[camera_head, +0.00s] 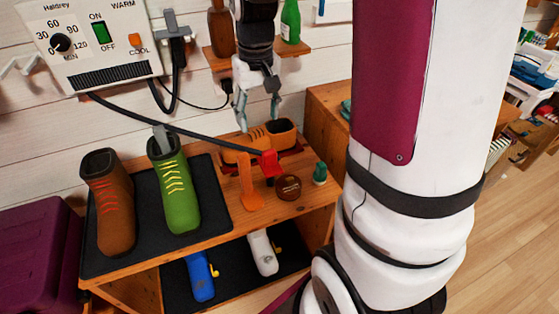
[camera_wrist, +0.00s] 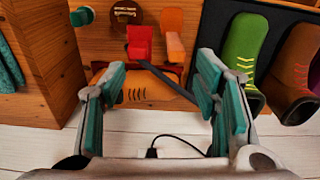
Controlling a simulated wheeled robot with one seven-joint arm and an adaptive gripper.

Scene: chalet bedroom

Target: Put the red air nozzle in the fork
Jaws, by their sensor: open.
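The red air nozzle (camera_head: 270,163) sits at the end of a black hose, beside the orange shoe on the wooden bench; it also shows in the wrist view (camera_wrist: 139,41). My gripper (camera_head: 259,119) is open and empty above the orange shoe, behind the nozzle. In the wrist view its fingers (camera_wrist: 161,66) are spread wide, with the nozzle beyond their tips. A white pronged wall hook (camera_head: 20,66) at the far left may be the fork, but I cannot tell for sure.
The hose (camera_head: 190,133) hangs from the dryer box (camera_head: 98,45) and crosses the orange shoe (camera_head: 262,134). An orange upright piece (camera_head: 247,188) and a round brown tin (camera_head: 288,187) are close to the nozzle. Brown (camera_head: 110,205) and green (camera_head: 174,185) boots stand left.

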